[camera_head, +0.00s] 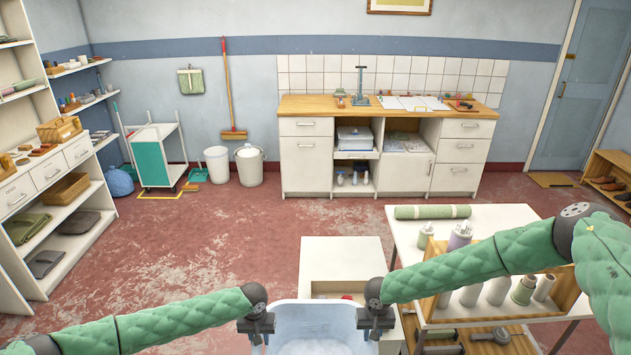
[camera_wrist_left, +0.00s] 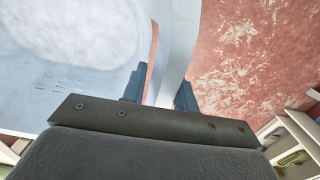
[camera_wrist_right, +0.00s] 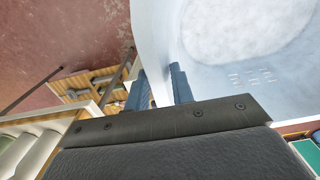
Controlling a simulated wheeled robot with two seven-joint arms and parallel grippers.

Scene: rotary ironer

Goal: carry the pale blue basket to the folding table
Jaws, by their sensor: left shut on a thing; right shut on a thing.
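The pale blue basket (camera_head: 316,330) is at the bottom middle of the head view, held between my two grippers. Something white lies inside it, seen in the left wrist view. My left gripper (camera_head: 256,325) is shut on the basket's left rim, and the rim (camera_wrist_left: 180,50) passes between its fingers in the left wrist view. My right gripper (camera_head: 376,320) is shut on the right rim, which also shows between the fingers in the right wrist view (camera_wrist_right: 150,50). The basket's lower part is cut off in the head view. I cannot tell which piece of furniture is the folding table.
A white-topped table (camera_head: 480,222) with a rolled green cloth (camera_head: 432,212) and bottles stands right, under my right arm. A white cabinet (camera_head: 342,262) is just beyond the basket. Shelves (camera_head: 50,190) line the left. Red floor (camera_head: 230,235) is clear at left centre. A counter (camera_head: 385,112) stands at the back.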

